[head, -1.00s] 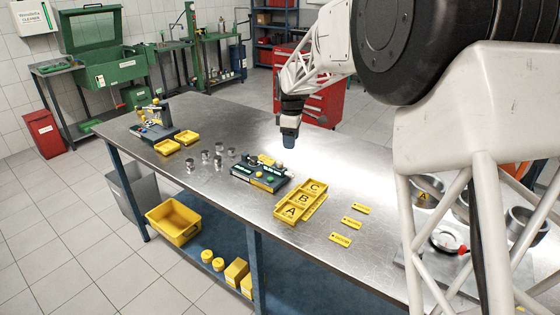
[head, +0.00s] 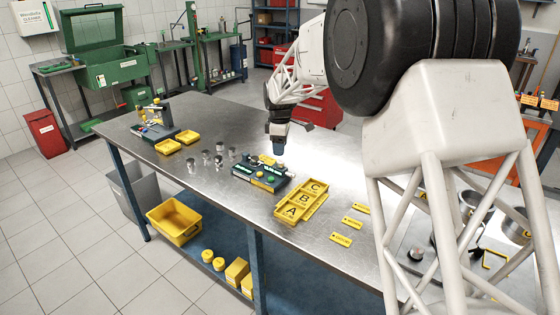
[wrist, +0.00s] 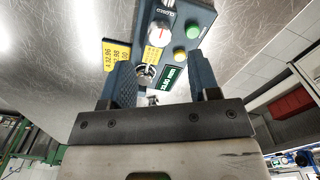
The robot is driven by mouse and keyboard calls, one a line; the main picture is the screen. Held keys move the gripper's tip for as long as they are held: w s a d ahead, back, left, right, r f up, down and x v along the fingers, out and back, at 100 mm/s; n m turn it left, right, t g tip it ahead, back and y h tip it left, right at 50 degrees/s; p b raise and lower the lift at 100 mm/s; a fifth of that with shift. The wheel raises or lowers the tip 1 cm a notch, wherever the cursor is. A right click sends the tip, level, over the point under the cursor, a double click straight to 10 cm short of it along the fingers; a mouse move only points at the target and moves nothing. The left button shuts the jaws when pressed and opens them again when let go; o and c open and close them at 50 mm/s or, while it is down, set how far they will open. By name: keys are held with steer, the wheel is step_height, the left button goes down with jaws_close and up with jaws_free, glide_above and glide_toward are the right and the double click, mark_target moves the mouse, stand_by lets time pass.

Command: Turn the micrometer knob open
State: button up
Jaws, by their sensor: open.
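The micrometer station is a dark teal block (head: 258,178) on the steel bench in the head view. In the wrist view its panel (wrist: 178,62) shows green and yellow buttons and a small green display. A round pale dial with a red mark (wrist: 158,33) sits on the panel, and a silver knob-like part (wrist: 145,73) lies lower, beside the left finger. I cannot tell for sure which is the micrometer knob. My gripper (wrist: 165,78) is open and empty, its fingers over the panel's near end. In the head view my gripper (head: 278,154) hangs just above the station's back right end.
A yellow tray marked A, B, C (head: 300,202) lies right of the station, with yellow tags (head: 352,222) beyond. Small metal cylinders (head: 218,160) stand to the left, then yellow bins (head: 167,147). A yellow number label (wrist: 117,52) lies beside the panel.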

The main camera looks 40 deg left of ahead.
mark_target(280, 161)
steer(key=shift+f, duration=3)
steer(key=c, duration=0.9)
